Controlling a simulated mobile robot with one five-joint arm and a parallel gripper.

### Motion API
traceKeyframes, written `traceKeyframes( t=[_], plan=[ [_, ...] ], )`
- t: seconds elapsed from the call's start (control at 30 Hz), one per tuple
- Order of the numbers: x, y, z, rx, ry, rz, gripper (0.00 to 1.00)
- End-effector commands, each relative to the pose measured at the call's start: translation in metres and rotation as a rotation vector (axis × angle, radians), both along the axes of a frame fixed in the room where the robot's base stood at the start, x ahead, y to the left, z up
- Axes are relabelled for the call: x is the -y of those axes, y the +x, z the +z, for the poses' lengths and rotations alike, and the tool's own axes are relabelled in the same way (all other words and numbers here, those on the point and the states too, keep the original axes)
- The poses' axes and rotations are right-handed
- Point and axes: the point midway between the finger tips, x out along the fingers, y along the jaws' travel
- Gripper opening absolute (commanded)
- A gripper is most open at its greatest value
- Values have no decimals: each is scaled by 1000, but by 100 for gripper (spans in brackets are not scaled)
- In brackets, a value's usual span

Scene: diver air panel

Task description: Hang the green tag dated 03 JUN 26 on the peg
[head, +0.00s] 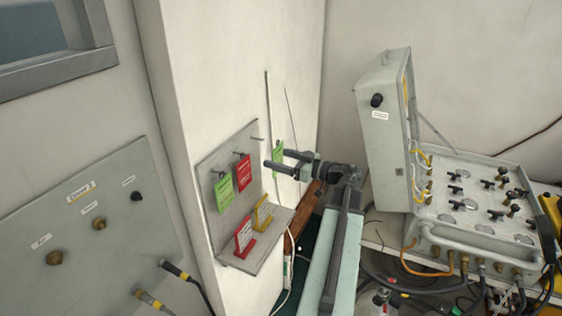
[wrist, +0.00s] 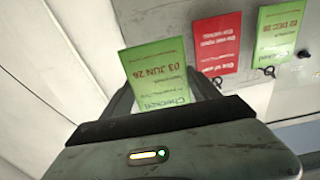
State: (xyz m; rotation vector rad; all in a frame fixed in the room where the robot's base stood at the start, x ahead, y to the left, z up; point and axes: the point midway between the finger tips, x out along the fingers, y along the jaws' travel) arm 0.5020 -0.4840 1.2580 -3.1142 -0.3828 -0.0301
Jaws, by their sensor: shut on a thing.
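The green tag (wrist: 160,75) shows 03 JUN 26 upside down in the wrist view. My gripper (wrist: 165,92) is shut on it, with a finger at either side. In the head view the held green tag (head: 278,153) is between the fingers of my gripper (head: 276,160), just right of the grey board (head: 203,170). A bare peg (head: 256,138) sticks out near the board's upper right, and the tag is apart from it.
An open grey panel case (head: 385,150) with valves and hoses stands to the right of my arm. A wall panel (head: 95,220) is at left.

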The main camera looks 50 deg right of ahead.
Motion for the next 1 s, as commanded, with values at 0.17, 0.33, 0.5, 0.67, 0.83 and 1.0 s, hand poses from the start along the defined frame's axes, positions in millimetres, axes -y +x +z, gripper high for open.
traceKeyframes(
  t=[0.17,0.33,0.5,0.67,0.83,1.0],
  plan=[
    [-2,9,-1,0,0,-1,32],
    [-4,17,-1,0,0,0,32],
    [-6,25,-2,0,0,-1,32],
    [-6,28,-2,0,0,-3,32],
    [-7,31,-2,0,0,-2,32],
    [-7,33,-2,0,0,-2,32]
  ],
)
